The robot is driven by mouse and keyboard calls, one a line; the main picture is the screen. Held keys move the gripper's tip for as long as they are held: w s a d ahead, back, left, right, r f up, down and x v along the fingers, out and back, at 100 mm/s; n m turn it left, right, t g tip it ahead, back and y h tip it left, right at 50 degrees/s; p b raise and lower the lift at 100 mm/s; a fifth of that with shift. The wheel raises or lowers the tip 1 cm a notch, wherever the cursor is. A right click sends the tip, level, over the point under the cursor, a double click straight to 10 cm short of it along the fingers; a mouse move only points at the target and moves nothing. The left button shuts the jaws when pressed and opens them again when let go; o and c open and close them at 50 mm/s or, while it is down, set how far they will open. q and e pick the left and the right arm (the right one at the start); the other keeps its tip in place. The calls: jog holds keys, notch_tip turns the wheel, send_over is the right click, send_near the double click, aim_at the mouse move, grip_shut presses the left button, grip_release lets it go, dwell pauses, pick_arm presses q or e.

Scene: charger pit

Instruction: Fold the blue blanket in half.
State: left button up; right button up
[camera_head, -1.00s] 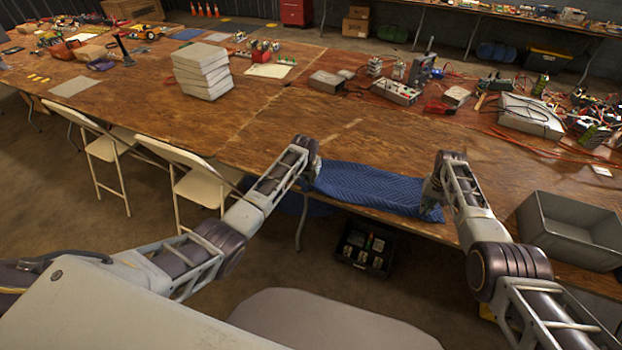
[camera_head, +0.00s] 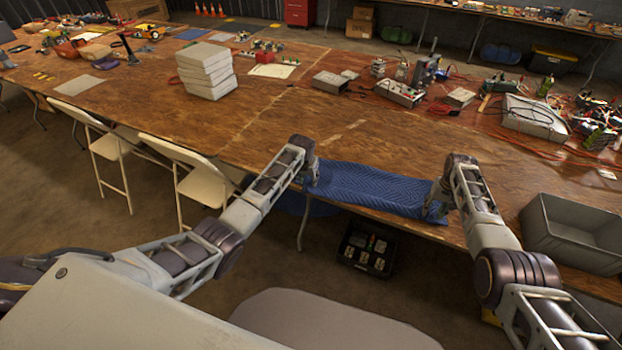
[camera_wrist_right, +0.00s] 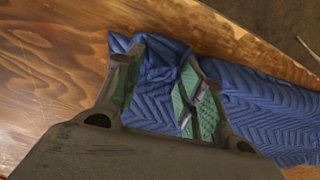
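The blue quilted blanket (camera_head: 372,188) lies as a long narrow strip along the near edge of the wooden table in the head view. My left gripper (camera_head: 309,184) is at its left end, and its fingers are too small and dark to read. My right gripper (camera_head: 434,209) is at the right end. In the right wrist view, the blanket (camera_wrist_right: 265,110) shows beneath and between the fingers of my right gripper (camera_wrist_right: 163,90). Those fingers stand apart with green pads visible, and the cloth is bunched into a raised fold there.
A grey bin (camera_head: 572,235) stands right of my right arm. Folding chairs (camera_head: 200,180) stand at the left. Bare tabletop (camera_head: 370,140) lies just behind the blanket.

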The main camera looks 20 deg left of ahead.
pick_arm(q)
jog(key=o, duration=0.9)
jog(key=shift+a+r, duration=0.1)
jog(key=shift+a, duration=1.05)
pick_arm(e)
jog(key=o, duration=0.9)
jog(key=shift+s+d, duration=0.1)
jog(key=shift+d, duration=1.15)
pick_arm(q)
jog(key=shift+s, duration=0.35)
pick_arm(e)
jog(key=shift+s, duration=0.35)
